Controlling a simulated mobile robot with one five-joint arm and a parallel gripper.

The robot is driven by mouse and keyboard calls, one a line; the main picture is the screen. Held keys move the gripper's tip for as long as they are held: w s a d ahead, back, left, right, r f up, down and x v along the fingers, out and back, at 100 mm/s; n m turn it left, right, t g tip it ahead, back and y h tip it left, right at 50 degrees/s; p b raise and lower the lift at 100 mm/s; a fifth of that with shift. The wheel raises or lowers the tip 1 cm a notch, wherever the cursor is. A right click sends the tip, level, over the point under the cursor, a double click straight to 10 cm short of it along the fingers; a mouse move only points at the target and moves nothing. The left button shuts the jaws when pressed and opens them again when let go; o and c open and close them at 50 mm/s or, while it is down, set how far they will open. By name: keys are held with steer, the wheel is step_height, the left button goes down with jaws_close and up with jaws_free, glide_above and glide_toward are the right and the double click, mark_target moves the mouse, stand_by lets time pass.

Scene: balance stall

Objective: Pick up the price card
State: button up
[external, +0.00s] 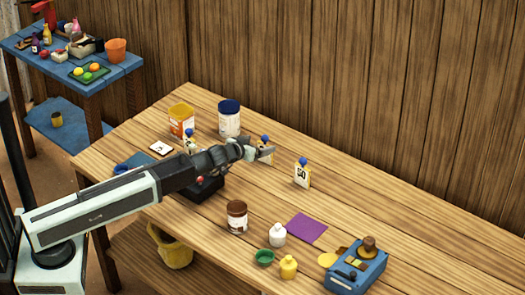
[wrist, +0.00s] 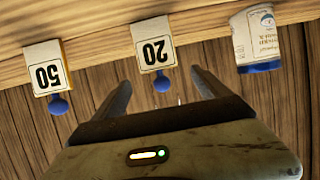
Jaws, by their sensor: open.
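Price cards stand on the wooden table, white and yellow with blue knobs. One reading 50 (external: 301,178) stands right of my gripper (external: 254,150) and shows in the wrist view (wrist: 46,74). One reading 20 (wrist: 153,50) is upside down in the wrist view, its blue knob (wrist: 162,85) between my fingers in the picture. In the external view this card (external: 267,157) is partly hidden by my gripper. Another similar card (external: 189,137) is partly hidden behind my arm. My gripper (wrist: 160,82) is open and empty; I cannot tell whether its fingers reach around the card.
A blue-lidded tub (external: 229,118) and an orange-lidded tub (external: 181,121) stand behind my arm. A white card with a red mark (external: 160,148) lies flat on the table. A brown jar (external: 237,217), purple sheet (external: 307,228) and blue box (external: 358,271) are nearer. Free wood lies right of the 50 card.

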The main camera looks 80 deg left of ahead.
mark_target(265, 162)
step_height(265, 162, down, 4)
steer(key=shift+r+b, duration=0.1)
steer(key=shift+b, duration=1.05)
steer(key=b+x, duration=0.1)
steer(key=x, duration=0.4)
steer(key=shift+w+b, duration=0.1)
steer(key=shift+b, duration=0.25)
steer(key=shift+r, duration=0.1)
steer(key=shift+c, duration=0.6)
steer(key=c, duration=1.3)
